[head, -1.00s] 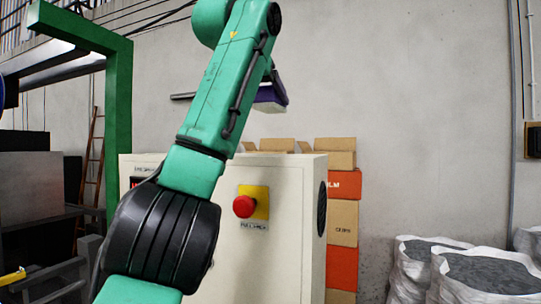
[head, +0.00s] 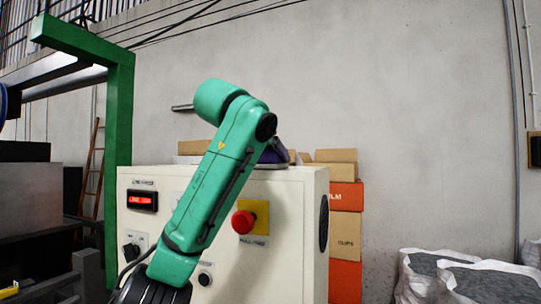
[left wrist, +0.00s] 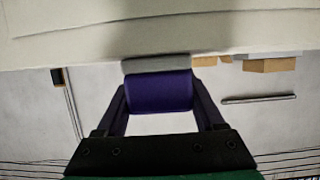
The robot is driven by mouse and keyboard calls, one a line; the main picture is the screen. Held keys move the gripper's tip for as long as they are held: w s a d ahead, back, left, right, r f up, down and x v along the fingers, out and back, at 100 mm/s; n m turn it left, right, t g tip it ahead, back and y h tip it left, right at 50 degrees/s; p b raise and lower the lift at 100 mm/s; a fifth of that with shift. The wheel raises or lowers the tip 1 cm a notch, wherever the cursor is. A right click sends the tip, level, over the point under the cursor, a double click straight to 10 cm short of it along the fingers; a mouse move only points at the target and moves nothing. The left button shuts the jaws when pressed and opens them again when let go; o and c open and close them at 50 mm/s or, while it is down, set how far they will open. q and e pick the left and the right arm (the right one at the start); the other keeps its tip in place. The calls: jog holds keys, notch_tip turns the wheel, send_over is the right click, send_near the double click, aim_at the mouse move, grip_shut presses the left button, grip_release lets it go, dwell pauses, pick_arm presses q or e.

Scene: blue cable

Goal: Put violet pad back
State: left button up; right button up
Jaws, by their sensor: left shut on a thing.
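The violet pad (head: 276,153) shows behind my left arm in the head view, partly hidden by it. It is right at the top of the cream control cabinet (head: 290,215). In the left wrist view my left gripper (left wrist: 160,88) is shut on the violet pad (left wrist: 160,93), with one finger at each side. The pad's light grey base (left wrist: 160,65) faces the cabinet and overlaps its edge in the picture. I cannot tell whether the base touches the cabinet top. My right gripper is not in view.
The cabinet front has a red stop button (head: 243,222) on a yellow plate, a lit display (head: 142,200) and knobs. Stacked cardboard boxes (head: 345,230) stand behind it at the right. A green frame (head: 119,140) stands at the left. Sacks (head: 480,280) lie at lower right.

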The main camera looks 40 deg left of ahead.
pick_arm(q)
jog(key=o, duration=1.1)
jog(key=shift+d+f, duration=0.1)
jog(key=o, duration=0.4)
jog(key=shift+s+d, duration=0.1)
jog(key=shift+s, duration=0.05)
jog(key=b+v, duration=0.2)
jog(key=shift+s+d+f, duration=0.1)
jog(key=shift+s+f, duration=0.05)
jog(key=shift+s, duration=0.15)
jog(key=b+v, duration=0.1)
jog(key=v, duration=0.3)
jog(key=b+v, duration=0.2)
jog(key=v, duration=0.2)
jog(key=b+v, duration=0.2)
jog(key=v, duration=0.2)
jog(key=shift+w+d+r, duration=0.15)
jog(key=shift+d+r, duration=0.05)
jog(key=shift+r, duration=0.1)
